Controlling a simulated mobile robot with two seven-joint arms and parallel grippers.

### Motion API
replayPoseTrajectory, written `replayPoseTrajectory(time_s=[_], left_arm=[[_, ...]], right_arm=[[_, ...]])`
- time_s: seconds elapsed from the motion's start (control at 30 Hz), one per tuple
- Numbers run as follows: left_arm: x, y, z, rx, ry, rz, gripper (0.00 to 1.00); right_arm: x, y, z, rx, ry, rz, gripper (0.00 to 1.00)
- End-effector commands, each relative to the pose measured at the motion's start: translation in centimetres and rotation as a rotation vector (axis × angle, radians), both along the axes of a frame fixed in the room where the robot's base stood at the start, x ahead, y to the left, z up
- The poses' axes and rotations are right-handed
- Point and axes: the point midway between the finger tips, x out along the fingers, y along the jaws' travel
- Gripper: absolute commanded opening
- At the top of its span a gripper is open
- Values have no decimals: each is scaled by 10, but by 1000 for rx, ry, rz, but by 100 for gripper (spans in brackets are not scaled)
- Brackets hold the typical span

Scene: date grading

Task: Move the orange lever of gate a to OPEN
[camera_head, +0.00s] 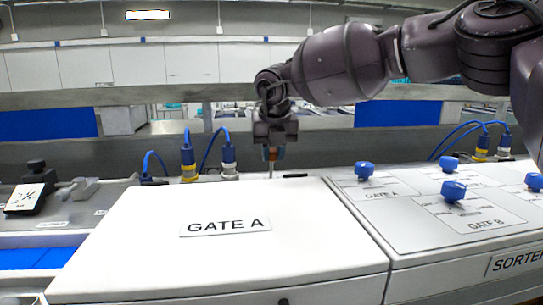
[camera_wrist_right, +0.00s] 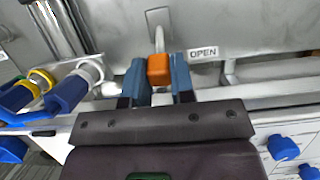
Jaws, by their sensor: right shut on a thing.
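The orange lever (camera_wrist_right: 159,70) of gate A sits between the two blue fingers of my right gripper (camera_wrist_right: 159,80), which is shut on its orange grip. A thin metal stem runs from the grip to a plate on the grey panel. The OPEN label (camera_wrist_right: 203,53) is just right of the lever in the right wrist view. My left gripper is not in view.
Blue and yellow cable connectors (camera_head: 188,160) stand left of the gripper; they also show close by in the wrist view (camera_wrist_right: 62,92). A panel with blue knobs (camera_head: 453,191) is at the right. A black device (camera_head: 35,185) stands at the far left.

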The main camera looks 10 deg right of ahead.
Motion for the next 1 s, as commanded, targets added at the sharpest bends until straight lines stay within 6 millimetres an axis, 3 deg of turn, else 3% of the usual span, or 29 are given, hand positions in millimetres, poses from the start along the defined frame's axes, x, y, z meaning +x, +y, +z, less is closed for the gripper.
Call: replayPoseTrajectory(time_s=[0.5, 1.0], left_arm=[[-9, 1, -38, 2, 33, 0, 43], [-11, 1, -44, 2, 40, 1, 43]], right_arm=[[-20, -1, -12, 0, -239, 0, 0], [-27, 0, -18, -1, -273, 1, 0]])
